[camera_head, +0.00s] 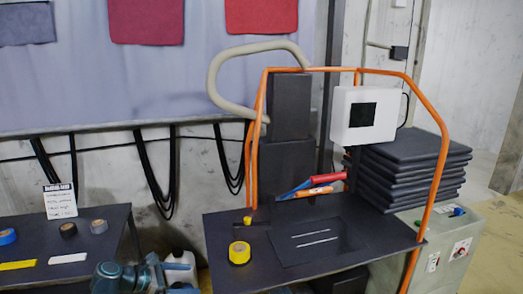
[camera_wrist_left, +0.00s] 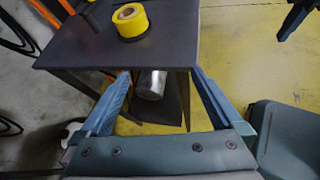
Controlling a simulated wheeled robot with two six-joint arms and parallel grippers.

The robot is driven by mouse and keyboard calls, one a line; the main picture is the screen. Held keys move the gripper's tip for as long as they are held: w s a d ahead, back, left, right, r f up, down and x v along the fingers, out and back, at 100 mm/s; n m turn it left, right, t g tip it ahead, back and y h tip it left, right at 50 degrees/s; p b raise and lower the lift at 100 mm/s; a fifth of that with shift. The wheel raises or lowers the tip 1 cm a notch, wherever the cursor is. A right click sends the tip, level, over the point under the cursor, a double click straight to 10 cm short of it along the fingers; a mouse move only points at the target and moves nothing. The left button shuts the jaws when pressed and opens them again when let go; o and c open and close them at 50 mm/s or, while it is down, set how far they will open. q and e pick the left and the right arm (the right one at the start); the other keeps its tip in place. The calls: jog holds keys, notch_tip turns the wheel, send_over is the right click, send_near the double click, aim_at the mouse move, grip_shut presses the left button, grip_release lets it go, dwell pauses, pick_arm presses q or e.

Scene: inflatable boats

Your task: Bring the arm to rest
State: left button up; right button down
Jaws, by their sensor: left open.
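My left gripper (camera_head: 131,272) is low in the head view, left of the dark workbench, with its teal body cut off by the bottom edge. In the left wrist view its two blue fingers (camera_wrist_left: 160,84) stand wide apart with nothing between them. The fingertips appear near the bench's edge in that view. Whether they touch it, I cannot tell.
The dark workbench (camera_head: 225,222) carries a yellow tape roll (camera_head: 239,253), also seen in the left wrist view (camera_wrist_left: 130,20). An orange tube frame (camera_head: 436,190) rises around it. A left table (camera_head: 100,245) holds several tape rolls. A metal cylinder (camera_wrist_left: 151,84) shows below the bench.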

pick_arm(q)
jog(key=s+d+f+m+g+y+p, duration=0.2)
jog(key=s+d+m+y, duration=0.3)
jog(key=m, duration=0.8)
jog(key=s+d+f+m+g+y+p, duration=0.2)
jog(key=s+d+m+g+y+p, duration=0.2)
jog(key=s+d+m, duration=0.7)
jog(key=shift+s+m+g+y+p, duration=0.4)
jog(key=shift+m+y+p, duration=0.05)
jog(key=shift+m+y, duration=0.85)
jog(key=shift+c, duration=0.3)
